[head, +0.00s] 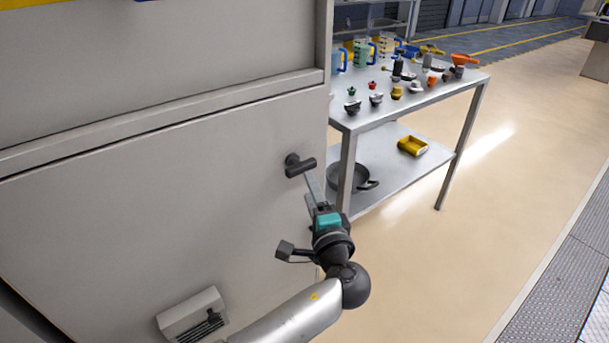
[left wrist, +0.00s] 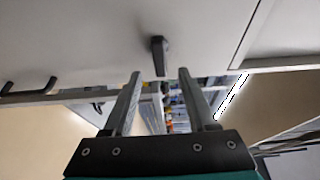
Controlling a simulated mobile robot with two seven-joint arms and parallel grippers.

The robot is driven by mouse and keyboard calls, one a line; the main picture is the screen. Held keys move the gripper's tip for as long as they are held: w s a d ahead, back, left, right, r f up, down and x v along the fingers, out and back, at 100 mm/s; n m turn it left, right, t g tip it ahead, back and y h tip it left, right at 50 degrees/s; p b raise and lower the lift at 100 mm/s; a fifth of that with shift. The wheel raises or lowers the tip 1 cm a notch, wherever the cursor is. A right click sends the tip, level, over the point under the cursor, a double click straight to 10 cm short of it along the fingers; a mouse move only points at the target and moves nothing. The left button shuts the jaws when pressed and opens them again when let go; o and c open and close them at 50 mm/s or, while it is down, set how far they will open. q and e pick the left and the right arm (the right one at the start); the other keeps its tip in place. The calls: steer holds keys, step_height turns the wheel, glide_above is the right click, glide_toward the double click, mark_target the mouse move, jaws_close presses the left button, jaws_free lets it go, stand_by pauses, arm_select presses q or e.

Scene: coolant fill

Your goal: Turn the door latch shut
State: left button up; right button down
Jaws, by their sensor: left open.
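The door latch (head: 300,165) is a dark T-shaped handle near the right edge of the grey cabinet door (head: 180,200). In the head view its bar lies roughly horizontal, tilted slightly up to the right. My left gripper (head: 312,188) is just below and to the right of the latch. In the left wrist view, the latch (left wrist: 159,55) shows ahead, between and just beyond the tips of my open left gripper (left wrist: 159,75). The fingers look empty. I cannot tell if a finger touches the latch. My right gripper is not in view.
A metal table (head: 400,108) right of the cabinet carries several caps, funnels and jugs. Its lower shelf holds a dark pan (head: 347,178) and a yellow tray (head: 413,146). A vent (head: 193,314) sits low on the door. The floor at right is clear.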

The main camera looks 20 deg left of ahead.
mark_target(303, 171)
arm_select(q)
steer(key=b+x, duration=0.1)
steer(key=x, duration=0.4)
steer(key=shift+w+a, duration=0.15)
steer(key=shift+w, duration=0.15)
steer(key=shift+w+a, duration=0.35)
steer(key=shift+w, duration=0.3)
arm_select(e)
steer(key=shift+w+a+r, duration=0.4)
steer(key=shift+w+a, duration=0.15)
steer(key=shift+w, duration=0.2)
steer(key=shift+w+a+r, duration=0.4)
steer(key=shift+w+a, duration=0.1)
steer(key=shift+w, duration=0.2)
arm_select(q)
jaws_close()
